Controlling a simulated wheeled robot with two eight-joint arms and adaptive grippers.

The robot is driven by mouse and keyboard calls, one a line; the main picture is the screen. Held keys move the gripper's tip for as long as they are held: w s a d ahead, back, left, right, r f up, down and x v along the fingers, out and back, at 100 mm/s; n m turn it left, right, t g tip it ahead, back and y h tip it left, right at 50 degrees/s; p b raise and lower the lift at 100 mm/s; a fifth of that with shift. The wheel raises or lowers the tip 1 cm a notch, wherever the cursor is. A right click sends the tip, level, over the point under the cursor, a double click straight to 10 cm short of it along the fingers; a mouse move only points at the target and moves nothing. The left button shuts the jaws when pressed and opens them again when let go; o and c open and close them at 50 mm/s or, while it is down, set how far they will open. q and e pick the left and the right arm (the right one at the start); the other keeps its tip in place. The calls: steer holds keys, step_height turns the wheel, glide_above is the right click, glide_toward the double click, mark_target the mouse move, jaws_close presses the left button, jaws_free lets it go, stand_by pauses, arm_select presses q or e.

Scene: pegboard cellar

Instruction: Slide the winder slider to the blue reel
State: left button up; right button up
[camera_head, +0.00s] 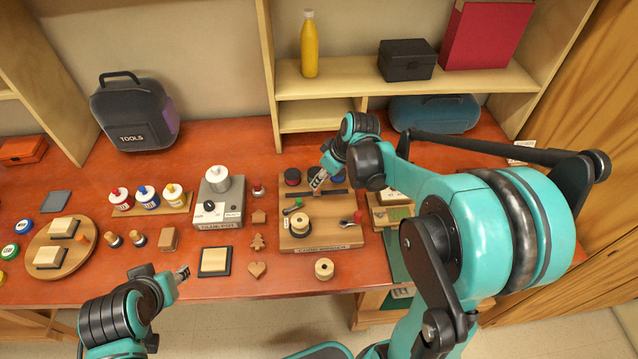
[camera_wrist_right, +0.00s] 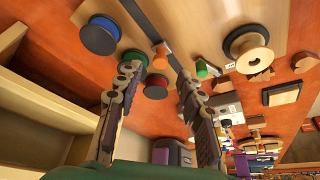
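The winder board (camera_head: 290,243) stands right of the table's middle, with a dark rail (camera_head: 335,192) across it. An orange knob (camera_wrist_right: 160,54), which looks like the slider, sits by the rail near the green reel (camera_wrist_right: 133,60). The red reel (camera_wrist_right: 155,88) is on one side of the green one and the blue reel (camera_wrist_right: 100,38) on the other. My right gripper (camera_head: 318,181) is over the board; in the wrist view its fingers (camera_wrist_right: 158,74) are apart around the orange knob's line, with nothing visibly clamped. My left gripper (camera_head: 184,272) is by the table's front edge, too small to judge.
A wooden spool (camera_head: 300,224) sits on the board, with a green-knobbed lever (camera_head: 293,208) and a red-knobbed lever (camera_head: 357,217) beside it. A loose spool (camera_head: 324,268) lies in front. A grey device (camera_head: 219,212) stands left; a shelf (camera_head: 350,78) rises behind.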

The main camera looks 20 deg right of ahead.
steer(key=shift+b+x, duration=0.4)
steer(key=shift+x, duration=1.55)
jaws_close()
steer(key=d, duration=0.2)
steer(key=s+d, duration=0.1)
steer(key=d, duration=0.1)
steer(key=s+d, duration=0.1)
steer(key=d, duration=0.2)
steer(key=shift+c, duration=0.2)
jaws_free()
steer(key=shift+o, duration=0.2)
steer(key=shift+d, duration=0.15)
